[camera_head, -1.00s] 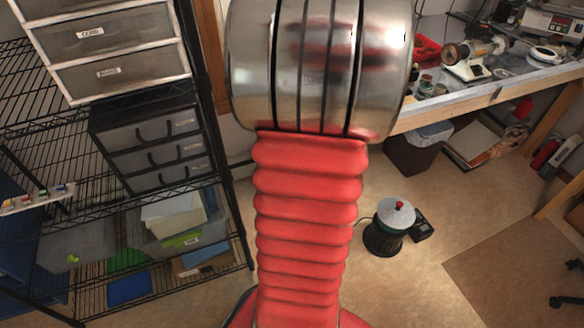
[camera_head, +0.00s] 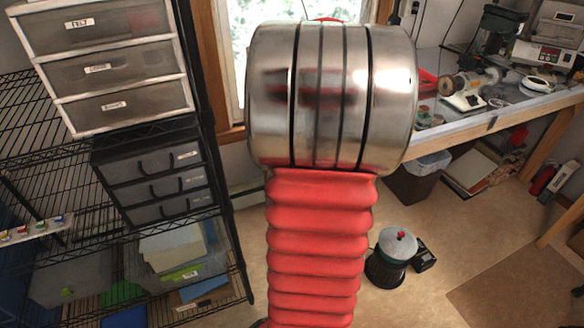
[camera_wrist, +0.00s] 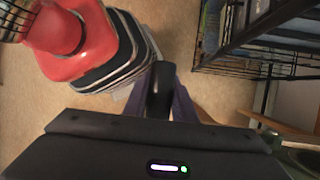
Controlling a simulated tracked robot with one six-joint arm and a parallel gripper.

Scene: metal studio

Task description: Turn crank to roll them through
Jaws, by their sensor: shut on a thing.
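In the wrist view, my gripper (camera_wrist: 163,100) is shut on a black rounded handle (camera_wrist: 159,84) that stands up at its middle. The handle may be the crank's grip; I cannot tell what it joins to. The dark body of the gripper hides what lies below it. In the head view, my red and metal arm blocks the middle, and my gripper does not show. I cannot make out any rollers or anything passing through them.
Wire shelves (camera_head: 222,235) with drawers (camera_head: 105,64) stand at left. At right is a workbench (camera_head: 500,123) with tools, above a dark bin (camera_head: 418,186). A drum-like machine (camera_head: 388,268) sits on the floor. Open floor (camera_head: 440,230) lies around it. In the wrist view, a dark rack (camera_wrist: 245,45) is at upper right.

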